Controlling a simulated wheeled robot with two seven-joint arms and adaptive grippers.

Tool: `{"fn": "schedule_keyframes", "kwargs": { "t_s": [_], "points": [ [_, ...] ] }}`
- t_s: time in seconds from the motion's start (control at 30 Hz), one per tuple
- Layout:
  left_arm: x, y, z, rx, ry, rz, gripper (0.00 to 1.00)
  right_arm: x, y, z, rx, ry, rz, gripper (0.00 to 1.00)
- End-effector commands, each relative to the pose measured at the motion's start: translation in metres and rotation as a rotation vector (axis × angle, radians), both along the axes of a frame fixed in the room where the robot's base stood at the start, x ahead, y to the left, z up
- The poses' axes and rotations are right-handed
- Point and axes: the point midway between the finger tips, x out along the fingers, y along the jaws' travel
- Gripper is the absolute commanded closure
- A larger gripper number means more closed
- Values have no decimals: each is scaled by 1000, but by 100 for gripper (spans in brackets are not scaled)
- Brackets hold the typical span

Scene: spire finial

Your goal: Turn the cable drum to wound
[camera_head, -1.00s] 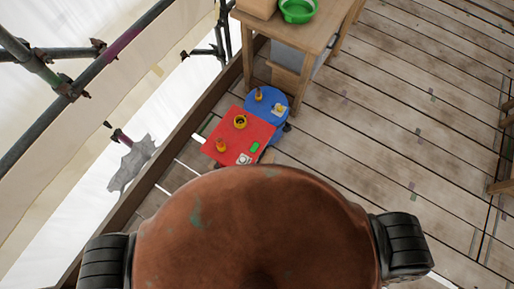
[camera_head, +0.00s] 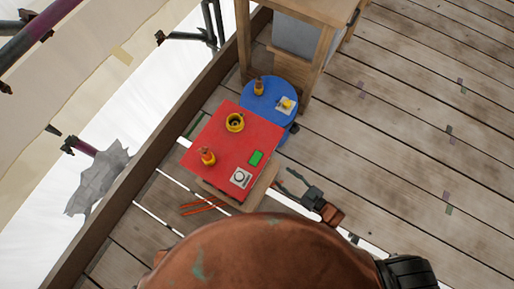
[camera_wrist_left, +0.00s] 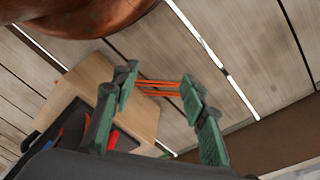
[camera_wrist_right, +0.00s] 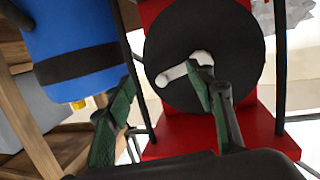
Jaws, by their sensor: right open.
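In the right wrist view a large black disc (camera_wrist_right: 215,45) with a white crank lever (camera_wrist_right: 180,70) is mounted on a red body (camera_wrist_right: 185,135); it looks like the cable drum. My right gripper (camera_wrist_right: 165,78) is open before it, one finger overlapping the lever in view; I cannot tell whether they touch. In the head view the red box (camera_head: 225,135) shows its top, and my right gripper (camera_head: 284,179) is beside its lower right edge. The disc is hidden there. My left gripper (camera_wrist_left: 159,75) is open and empty in the left wrist view. No wound mark is readable.
A blue round unit (camera_head: 268,97) adjoins the red box and also shows in the right wrist view (camera_wrist_right: 75,45). A wooden table (camera_head: 312,50) stands behind. Orange rods (camera_head: 202,205) lie on the plank floor. Open planks (camera_head: 430,130) extend to the right.

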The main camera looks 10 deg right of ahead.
Motion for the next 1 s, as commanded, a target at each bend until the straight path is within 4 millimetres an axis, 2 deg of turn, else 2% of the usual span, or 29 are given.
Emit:
{"fn": "schedule_keyframes", "kwargs": {
  "t_s": [0.03, 0.2, 0.4, 0.8, 1.0],
  "points": [
    [-2, -1, -7, -5, 15, 2, 60, -4, 13, -15, 31, -13, 43, 50],
    [-1, -3, 14, -16, 23, 5, 60, -11, 44, -1, 120, -74, 150, 50],
    [2, -5, 24, -25, 18, 6, 60, -12, 60, 11, 161, -102, 197, 50],
    [32, -27, -11, -87, -109, 6, 60, 21, 106, 10, 162, -103, 198, 50],
    [41, -34, -18, -106, -152, 9, 60, 31, 118, 12, 161, -102, 197, 50]
  ]
}}
